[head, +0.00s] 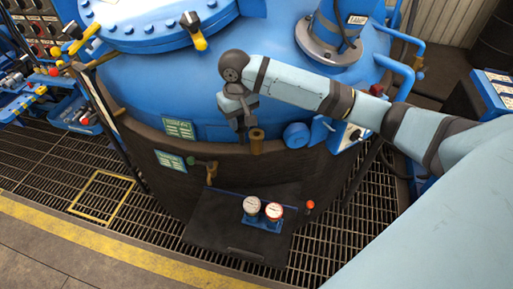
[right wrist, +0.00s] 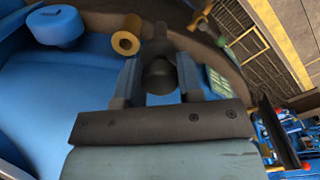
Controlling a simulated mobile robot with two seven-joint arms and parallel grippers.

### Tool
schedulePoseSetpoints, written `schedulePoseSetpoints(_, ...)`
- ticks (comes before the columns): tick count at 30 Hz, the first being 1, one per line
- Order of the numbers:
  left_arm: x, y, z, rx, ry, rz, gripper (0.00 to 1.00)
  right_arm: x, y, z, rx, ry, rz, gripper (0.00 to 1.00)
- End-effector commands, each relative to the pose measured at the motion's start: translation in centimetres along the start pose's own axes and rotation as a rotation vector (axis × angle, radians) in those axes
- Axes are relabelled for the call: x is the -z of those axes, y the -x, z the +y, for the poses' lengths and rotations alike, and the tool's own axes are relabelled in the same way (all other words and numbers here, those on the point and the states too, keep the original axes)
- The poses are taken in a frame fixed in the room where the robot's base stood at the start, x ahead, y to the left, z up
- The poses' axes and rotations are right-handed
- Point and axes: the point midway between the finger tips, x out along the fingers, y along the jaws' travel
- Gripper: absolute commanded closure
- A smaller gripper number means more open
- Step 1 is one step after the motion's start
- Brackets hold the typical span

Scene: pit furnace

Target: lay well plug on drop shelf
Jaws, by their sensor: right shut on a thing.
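My right gripper (head: 238,106) is in front of the blue vessel, above the dark curved rim. In the right wrist view its two fingers (right wrist: 160,68) are closed around a dark knobbed piece (right wrist: 161,77), which I take to be the well plug. Its dark stem points away from the palm. In the head view the plug (head: 240,124) is small, dark and partly hidden by the gripper. The drop shelf seems to be the dark flat shelf (head: 212,228) low at the front, well below the gripper. My left gripper is not in view.
A brass tube (head: 257,141) is close beside the plug; its open end (right wrist: 126,41) shows in the wrist view. A blue round cap (head: 297,135) is right of it. Two gauges (head: 262,209) occupy the shelf's right part. A brass-ended green handle (head: 210,170) sticks out above the shelf.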

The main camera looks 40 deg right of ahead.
Motion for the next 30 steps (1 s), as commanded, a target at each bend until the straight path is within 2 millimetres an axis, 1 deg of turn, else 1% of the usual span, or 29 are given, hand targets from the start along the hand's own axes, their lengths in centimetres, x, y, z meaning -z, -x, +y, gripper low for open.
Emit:
schedulePoseSetpoints(1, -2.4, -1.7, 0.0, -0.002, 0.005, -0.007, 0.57, -0.9, -3.9, -1.8, 0.003, 0.008, -0.003, 0.88)
schedulePoseSetpoints(3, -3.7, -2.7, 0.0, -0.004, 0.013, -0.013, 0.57, -2.1, -6.7, -3.9, 0.004, 0.008, -0.002, 0.88)
schedulePoseSetpoints(6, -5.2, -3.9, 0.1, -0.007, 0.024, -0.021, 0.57, -3.8, -10.1, -6.5, 0.007, 0.004, 0.002, 0.88)
schedulePoseSetpoints(7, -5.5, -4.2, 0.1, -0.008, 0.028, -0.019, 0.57, -4.2, -10.9, -7.1, 0.008, 0.003, 0.002, 0.88)
schedulePoseSetpoints(9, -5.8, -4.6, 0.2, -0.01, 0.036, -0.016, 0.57, -5.1, -12.4, -8.5, 0.012, 0.0, 0.006, 0.88)
schedulePoseSetpoints(12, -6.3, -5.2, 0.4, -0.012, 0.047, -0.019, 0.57, -6.1, -13.9, -9.9, 0.017, -0.006, 0.009, 0.88)
schedulePoseSetpoints(17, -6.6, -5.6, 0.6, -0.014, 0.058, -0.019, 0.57, -6.8, -15.1, -10.8, 0.02, -0.011, 0.013, 0.88)
schedulePoseSetpoints(20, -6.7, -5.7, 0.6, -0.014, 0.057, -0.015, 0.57, -6.9, -16.8, -10.9, 0.019, -0.012, 0.01, 0.88)
schedulePoseSetpoints(27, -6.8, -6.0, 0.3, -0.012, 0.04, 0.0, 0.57, -6.8, -23.2, -11.0, 0.017, -0.013, 0.009, 0.88)
schedulePoseSetpoints(30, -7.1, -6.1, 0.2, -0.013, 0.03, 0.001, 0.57, -6.8, -25.8, -11.0, 0.018, -0.012, 0.011, 0.88)
